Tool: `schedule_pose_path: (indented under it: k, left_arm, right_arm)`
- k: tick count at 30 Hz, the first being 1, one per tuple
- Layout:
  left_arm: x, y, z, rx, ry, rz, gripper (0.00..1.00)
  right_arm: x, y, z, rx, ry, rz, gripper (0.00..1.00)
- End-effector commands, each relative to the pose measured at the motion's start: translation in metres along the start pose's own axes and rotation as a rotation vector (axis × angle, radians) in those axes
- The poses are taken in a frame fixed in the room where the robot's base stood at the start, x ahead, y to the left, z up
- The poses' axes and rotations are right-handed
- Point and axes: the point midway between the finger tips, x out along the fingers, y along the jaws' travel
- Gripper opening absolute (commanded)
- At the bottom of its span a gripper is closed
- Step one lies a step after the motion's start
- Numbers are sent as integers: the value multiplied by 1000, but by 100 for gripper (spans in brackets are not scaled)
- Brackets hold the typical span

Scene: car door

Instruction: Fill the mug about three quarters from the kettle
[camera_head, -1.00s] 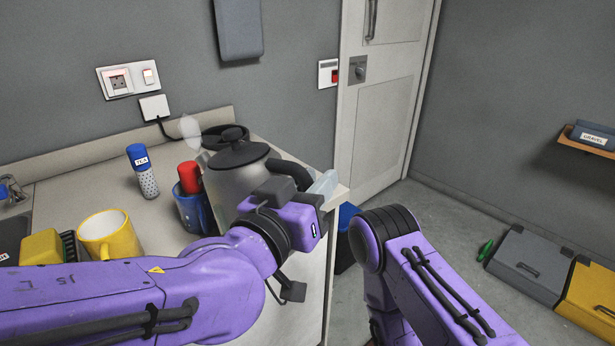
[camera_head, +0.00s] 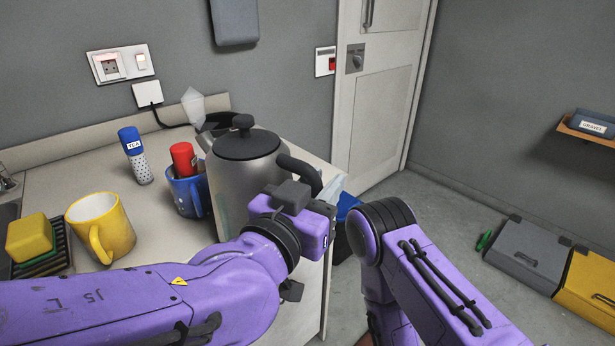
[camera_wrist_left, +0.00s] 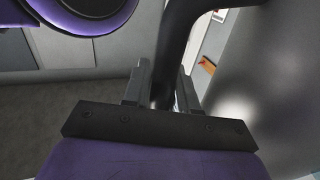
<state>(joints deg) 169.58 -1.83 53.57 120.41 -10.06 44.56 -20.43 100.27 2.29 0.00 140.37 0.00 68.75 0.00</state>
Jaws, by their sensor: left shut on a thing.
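The grey metal kettle (camera_head: 238,185) with a black lid is at the counter's right side, its body upright or nearly so. My left gripper (camera_head: 308,200) is shut on its black handle (camera_head: 298,172); in the left wrist view the handle (camera_wrist_left: 176,45) passes between the two fingers (camera_wrist_left: 160,85). The kettle's underside is hidden behind my left arm. A yellow mug (camera_head: 118,232) stands upright on the counter to the left; its contents cannot be told. A blue mug (camera_head: 183,195) holding a red-capped item stands between them. My right arm shows, but its gripper does not.
A blue-capped tea canister (camera_head: 136,157) stands behind the mugs. A yellow sponge (camera_head: 30,238) on a dark rack lies at the left. A dark round part (camera_head: 212,124) with a cord shows behind the kettle. Bare counter (camera_head: 165,245) lies between yellow mug and kettle.

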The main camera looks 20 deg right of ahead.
Motion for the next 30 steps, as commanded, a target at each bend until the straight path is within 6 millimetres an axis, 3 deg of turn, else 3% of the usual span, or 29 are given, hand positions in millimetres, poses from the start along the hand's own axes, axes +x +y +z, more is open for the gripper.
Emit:
schedule_pose_path:
  k: [15, 30]
  left_arm:
    - [0, 0, -54, 3, 7, 0, 0]
    - [0, 0, -52, 3, 6, 0, 0]
  right_arm:
    - [-42, 4, -18, 0, 0, 0, 43]
    - [-41, 4, -17, 0, 0, 0, 43]
